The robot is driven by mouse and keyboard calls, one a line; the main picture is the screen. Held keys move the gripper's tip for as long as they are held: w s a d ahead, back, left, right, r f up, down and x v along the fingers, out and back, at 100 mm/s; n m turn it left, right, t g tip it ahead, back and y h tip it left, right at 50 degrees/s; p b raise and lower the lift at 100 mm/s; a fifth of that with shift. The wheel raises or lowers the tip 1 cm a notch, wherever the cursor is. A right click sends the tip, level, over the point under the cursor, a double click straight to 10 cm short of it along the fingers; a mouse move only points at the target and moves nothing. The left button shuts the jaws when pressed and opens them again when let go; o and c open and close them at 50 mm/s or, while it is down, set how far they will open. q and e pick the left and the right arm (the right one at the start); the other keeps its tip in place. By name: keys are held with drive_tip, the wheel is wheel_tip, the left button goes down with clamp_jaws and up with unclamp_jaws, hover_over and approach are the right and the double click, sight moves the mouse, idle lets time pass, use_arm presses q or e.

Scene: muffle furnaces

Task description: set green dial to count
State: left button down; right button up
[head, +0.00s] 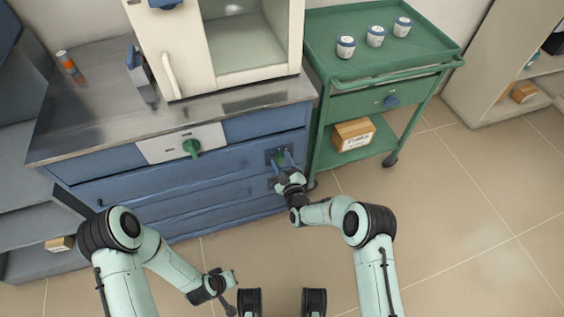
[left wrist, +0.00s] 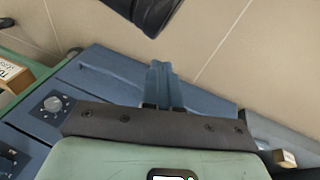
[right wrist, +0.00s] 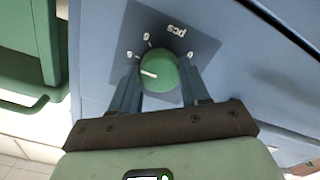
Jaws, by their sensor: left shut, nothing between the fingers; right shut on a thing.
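The green dial (right wrist: 158,70) is a round knob on a dark square plate (right wrist: 185,45) on the blue cabinet front. Its white pointer line points left in the right wrist view, and the plate has small marks, among them "pcs". My right gripper (right wrist: 155,88) is shut on the dial, one finger on each side of it. In the head view the right gripper (head: 284,160) is at the cabinet's right end, with a bit of the green dial (head: 280,159) showing. My left gripper (left wrist: 163,85) is shut and empty, low in front of the cabinet, away from the dial.
A grey dial (left wrist: 53,104) shows in the left wrist view. A green cart (head: 345,105) stands close to the right. A white furnace (head: 180,50) is on top.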

idle(0.3)
drive_tip(key=o, duration=1.1)
drive_tip(key=shift+c, duration=0.2)
use_arm(q)
drive_tip(key=s+d+r+g+h+p, duration=0.1)
drive_tip(key=s+d+r+p, duration=0.1)
drive_tip(key=s, duration=0.3)
drive_tip(key=shift+d+r+p, duration=0.35)
drive_tip(key=shift+r+p, duration=0.3)
drive_tip(key=shift+r, duration=0.15)
use_arm(e)
drive_tip(key=v, duration=1.3)
drive_tip(key=shift+s, duration=0.2)
use_arm(q)
drive_tip(key=shift+s, duration=0.1)
use_arm(e)
drive_tip(key=shift+d, duration=0.1)
